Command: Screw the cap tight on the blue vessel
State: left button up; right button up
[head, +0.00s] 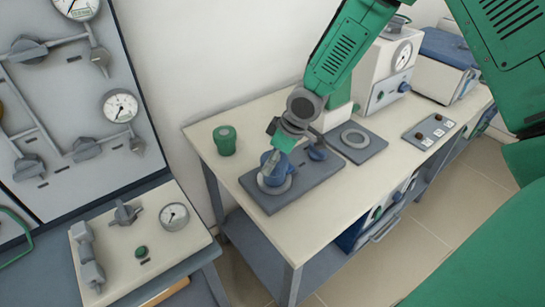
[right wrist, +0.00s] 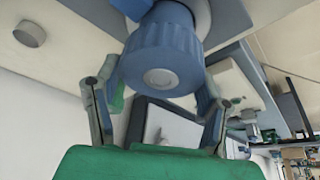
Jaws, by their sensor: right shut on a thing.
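The blue vessel (head: 273,181) stands in a pale ring on a dark grey plate (head: 305,186) on the cream bench. My right gripper (head: 274,160) reaches down onto its top from above. In the right wrist view a ribbed blue cap (right wrist: 163,50) with a pale disc on its end sits between the two fingers, one against each side. The right gripper is shut on this cap. The gripper partly hides the vessel and cap in the head view, and I cannot tell how tightly the cap is seated. My left gripper is not in view.
A green canister (head: 224,140) stands left of the plate. A grey plate with a pale ring (head: 355,143), a white gauge box (head: 386,70) and a small switch panel (head: 428,132) lie to the right. A gauge panel (head: 60,100) stands on the left.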

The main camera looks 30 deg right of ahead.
jog(key=shift+f, duration=0.15)
dwell(0.6)
jog(key=o, duration=1.4)
jog(key=shift+r, duration=0.2)
jog(key=v, duration=1.1)
jog(key=shift+s+d+r, duration=0.1)
jog(key=shift+s+r, duration=0.05)
jog(key=shift+s, duration=0.05)
